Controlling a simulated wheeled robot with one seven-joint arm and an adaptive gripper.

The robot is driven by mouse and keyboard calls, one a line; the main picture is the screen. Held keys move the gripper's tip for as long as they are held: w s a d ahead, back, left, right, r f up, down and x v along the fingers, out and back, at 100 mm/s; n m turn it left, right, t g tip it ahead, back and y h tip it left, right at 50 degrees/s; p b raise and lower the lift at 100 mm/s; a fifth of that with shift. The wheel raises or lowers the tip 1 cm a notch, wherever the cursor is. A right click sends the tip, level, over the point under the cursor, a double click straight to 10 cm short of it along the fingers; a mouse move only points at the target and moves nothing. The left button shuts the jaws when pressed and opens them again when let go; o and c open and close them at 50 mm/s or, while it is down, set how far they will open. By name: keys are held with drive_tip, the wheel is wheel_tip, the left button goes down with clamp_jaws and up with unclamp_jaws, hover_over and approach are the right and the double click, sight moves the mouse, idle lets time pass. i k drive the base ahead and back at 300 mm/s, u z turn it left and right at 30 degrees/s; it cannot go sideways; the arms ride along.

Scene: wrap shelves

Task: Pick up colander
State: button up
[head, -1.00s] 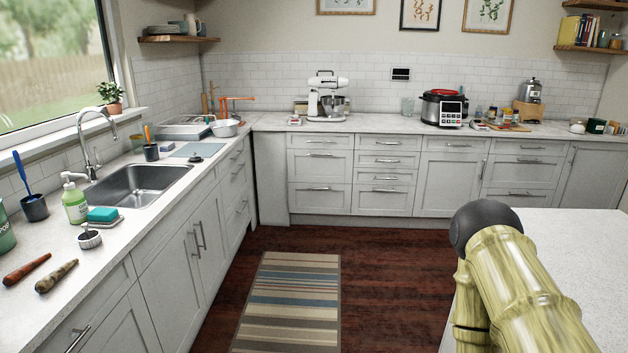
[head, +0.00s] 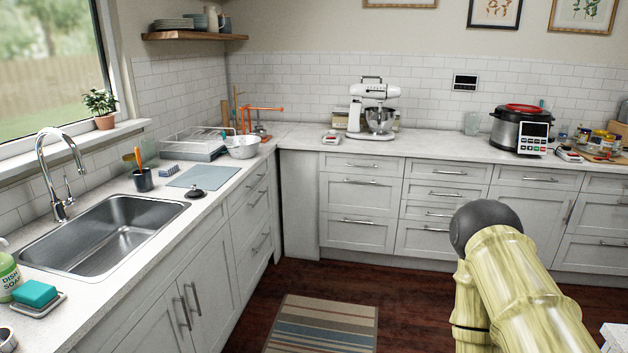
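A white, bowl-shaped vessel that looks like the colander (head: 242,147) stands on the left counter, near the back corner. It is beside the front right of a dish rack (head: 192,143). It is too small to make out any holes. Part of my arm, yellow-green with a dark round joint, shows at the lower right. My gripper is not in view, and nothing of mine is near the vessel.
The left counter (head: 140,204) holds a sink (head: 95,238), dish soap (head: 8,276), a utensil cup (head: 143,179) and a blue-grey mat (head: 203,176). A stand mixer (head: 375,108) and pressure cooker (head: 520,130) stand on the back counter. A striped rug (head: 325,325) lies on clear floor.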

sight(246, 147)
drive_tip(key=u, duration=0.25)
drive_tip(key=i, duration=1.7)
drive_tip(key=u, duration=0.3)
